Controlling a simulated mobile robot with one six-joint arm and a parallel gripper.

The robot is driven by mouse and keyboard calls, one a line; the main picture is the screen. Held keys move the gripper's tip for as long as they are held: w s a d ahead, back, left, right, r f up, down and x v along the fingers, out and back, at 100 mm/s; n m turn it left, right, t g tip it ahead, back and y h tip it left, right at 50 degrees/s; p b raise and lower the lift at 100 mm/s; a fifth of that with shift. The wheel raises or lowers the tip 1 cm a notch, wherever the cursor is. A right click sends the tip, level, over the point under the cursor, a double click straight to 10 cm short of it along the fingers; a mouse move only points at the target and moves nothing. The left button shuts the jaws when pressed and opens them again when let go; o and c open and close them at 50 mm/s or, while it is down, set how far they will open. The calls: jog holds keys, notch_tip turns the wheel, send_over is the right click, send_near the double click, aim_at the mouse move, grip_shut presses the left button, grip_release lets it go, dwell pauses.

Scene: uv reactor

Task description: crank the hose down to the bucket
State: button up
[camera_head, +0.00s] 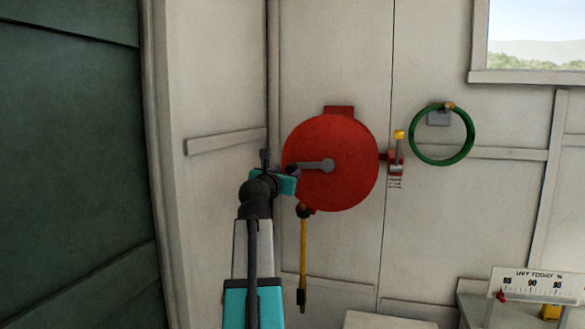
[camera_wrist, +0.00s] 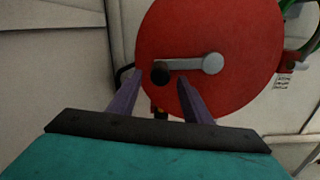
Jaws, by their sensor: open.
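A round red hose reel (camera_head: 345,185) is on the white wall; it also shows in the wrist view (camera_wrist: 240,95). Its grey crank arm (camera_head: 318,165) points left from the hub, and in the wrist view it ends in a black knob (camera_wrist: 160,74). My gripper (camera_wrist: 158,77) is open, with one purple finger on each side of the knob; I cannot tell whether either touches it. In the head view my gripper (camera_head: 290,174) hides the knob. A yellow hose (camera_head: 303,255) hangs straight down below the reel, ending in a dark tip. I see no bucket.
A yellow-topped lever (camera_head: 399,145) on a red bracket is right of the reel. A green ring-shaped coil (camera_head: 469,150) hangs farther right. A gauge sign (camera_head: 530,286) and a small yellow object (camera_head: 550,312) are at lower right. A dark green panel (camera_head: 75,160) fills the left.

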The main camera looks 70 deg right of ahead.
jog(key=shift+w+d+p, duration=0.15)
jog(key=shift+d+p, duration=0.5)
jog(key=shift+d, duration=2.2)
grip_shut()
